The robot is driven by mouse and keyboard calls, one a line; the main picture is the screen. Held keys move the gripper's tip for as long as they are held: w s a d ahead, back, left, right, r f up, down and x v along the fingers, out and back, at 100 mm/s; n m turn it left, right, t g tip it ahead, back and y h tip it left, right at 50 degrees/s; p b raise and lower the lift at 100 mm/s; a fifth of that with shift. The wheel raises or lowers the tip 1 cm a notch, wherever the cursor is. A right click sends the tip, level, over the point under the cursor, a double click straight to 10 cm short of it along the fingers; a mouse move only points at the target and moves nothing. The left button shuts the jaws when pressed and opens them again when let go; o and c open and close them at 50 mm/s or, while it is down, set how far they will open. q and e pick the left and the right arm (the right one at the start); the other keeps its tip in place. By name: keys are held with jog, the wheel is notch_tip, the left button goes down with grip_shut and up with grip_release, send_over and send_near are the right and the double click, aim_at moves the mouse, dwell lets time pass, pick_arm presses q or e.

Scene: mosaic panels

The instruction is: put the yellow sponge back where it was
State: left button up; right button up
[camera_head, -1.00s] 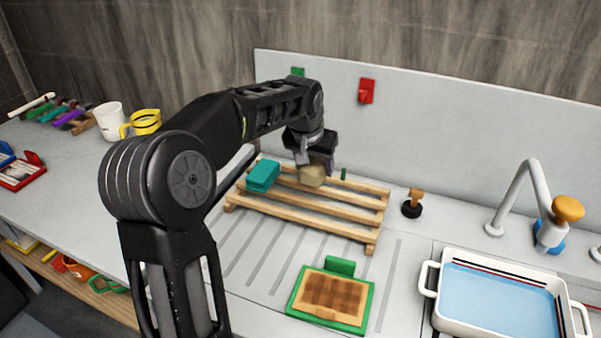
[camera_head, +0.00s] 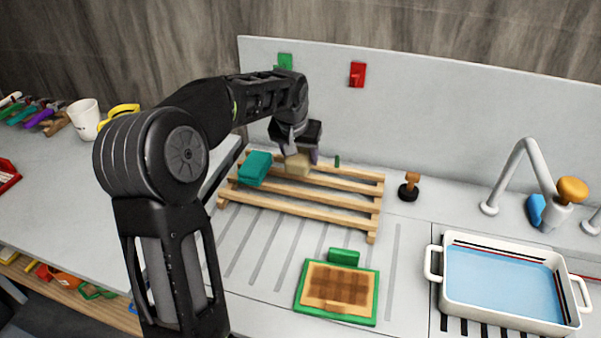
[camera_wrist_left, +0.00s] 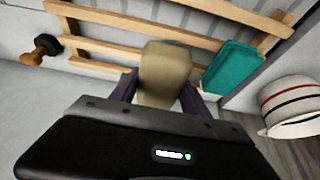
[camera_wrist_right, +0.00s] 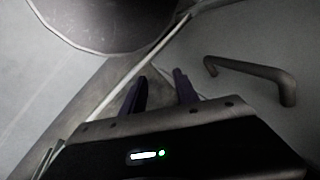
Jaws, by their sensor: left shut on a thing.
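The yellow sponge (camera_head: 297,164), a pale tan-yellow block, is between the fingers of my left gripper (camera_head: 299,154). It is at the back of the wooden slatted rack (camera_head: 311,197), just right of a teal block (camera_head: 255,168). I cannot tell whether it touches the slats. In the left wrist view the sponge (camera_wrist_left: 165,74) sticks out between both fingers, with the rack (camera_wrist_left: 112,47) beyond and the teal block (camera_wrist_left: 232,68) to its right. My right gripper (camera_wrist_right: 161,88) shows only in the right wrist view, fingers apart and empty.
A green-framed board (camera_head: 337,291) lies in front of the rack. A black stopper with a wooden knob (camera_head: 409,187) stands right of it. A white basin of water (camera_head: 505,284) and a tap (camera_head: 528,165) are at the right. Mugs (camera_head: 84,118) stand at the left.

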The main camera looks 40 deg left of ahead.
pick_arm(q)
notch_tip(320, 180, down, 2)
notch_tip(320, 180, down, 4)
jog(key=shift+r+p, duration=0.2)
jog(key=shift+p, duration=0.2)
jog(key=shift+f, duration=0.15)
jog(key=shift+f+b, duration=0.45)
jog(key=shift+b, duration=0.1)
jog(key=o, duration=1.2)
